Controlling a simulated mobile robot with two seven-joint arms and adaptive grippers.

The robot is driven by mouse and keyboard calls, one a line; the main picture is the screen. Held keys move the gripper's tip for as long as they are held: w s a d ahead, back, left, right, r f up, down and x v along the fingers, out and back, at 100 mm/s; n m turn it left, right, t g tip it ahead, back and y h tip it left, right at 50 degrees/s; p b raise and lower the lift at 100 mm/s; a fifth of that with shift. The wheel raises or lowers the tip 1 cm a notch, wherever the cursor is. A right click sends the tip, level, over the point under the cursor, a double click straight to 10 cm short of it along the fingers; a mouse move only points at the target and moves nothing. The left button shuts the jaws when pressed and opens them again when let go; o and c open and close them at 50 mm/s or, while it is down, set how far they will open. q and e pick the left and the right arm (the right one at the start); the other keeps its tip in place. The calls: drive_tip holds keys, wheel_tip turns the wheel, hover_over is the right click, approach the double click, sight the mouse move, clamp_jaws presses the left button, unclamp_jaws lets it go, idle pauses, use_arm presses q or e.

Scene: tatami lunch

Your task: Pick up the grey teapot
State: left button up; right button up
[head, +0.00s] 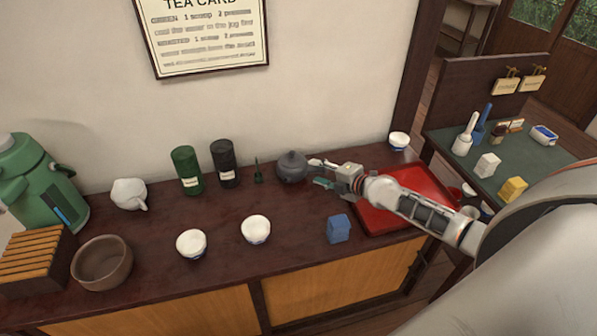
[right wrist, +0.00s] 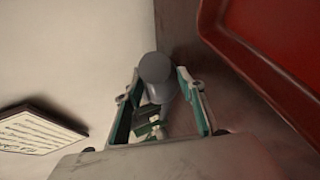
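The grey teapot (head: 292,166) stands upright on the dark wooden counter near the wall, its round lid on top. My right gripper (head: 318,172) reaches in from the right, just to the right of the teapot, with its fingers pointing at it. The two fingers are spread apart. In the right wrist view a rounded grey part of the teapot (right wrist: 156,67) shows at the opening between the fingertips, with room on both sides. I cannot tell whether the fingers touch it. My left gripper is not in view.
A red tray (head: 385,218) lies under my right forearm. A blue block (head: 339,229) and a white cup (head: 256,228) are nearer the front. The wall is close behind.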

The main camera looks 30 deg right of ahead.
drive_tip(key=shift+x, duration=0.95)
clamp_jaws()
drive_tip(key=shift+r, duration=0.15)
